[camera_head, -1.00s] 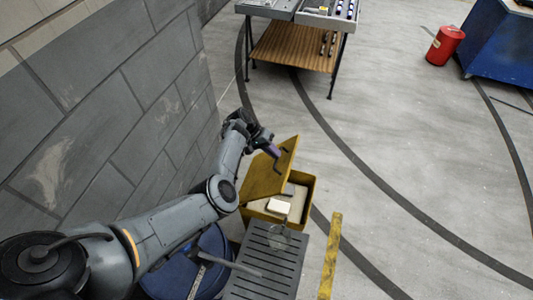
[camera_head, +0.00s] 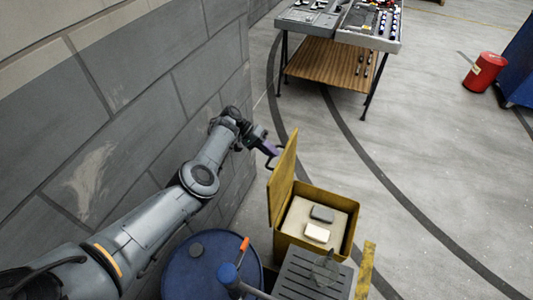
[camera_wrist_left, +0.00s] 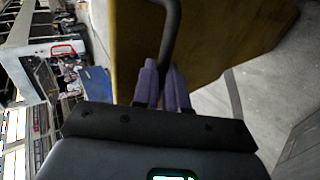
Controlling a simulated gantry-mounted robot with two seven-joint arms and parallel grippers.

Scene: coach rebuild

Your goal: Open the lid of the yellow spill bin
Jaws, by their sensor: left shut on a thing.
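The yellow spill bin (camera_head: 350,236) stands on the floor in the lower middle of the head view. Its yellow lid (camera_head: 283,180) is raised to about upright at the left side, and the inside shows. My left gripper (camera_head: 272,152) is at the lid's outer side, near its top edge. In the left wrist view my left gripper's purple fingers (camera_wrist_left: 164,82) are shut on the dark bar handle (camera_wrist_left: 172,28) of the yellow lid (camera_wrist_left: 225,35). My right gripper is not in view.
A white block (camera_head: 317,233) and a grey block (camera_head: 322,213) lie in the bin. A blue drum (camera_head: 195,275) and a slatted grey surface (camera_head: 305,278) are close in front. A grey wall (camera_head: 120,130) borders the left. The floor to the right is mostly clear.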

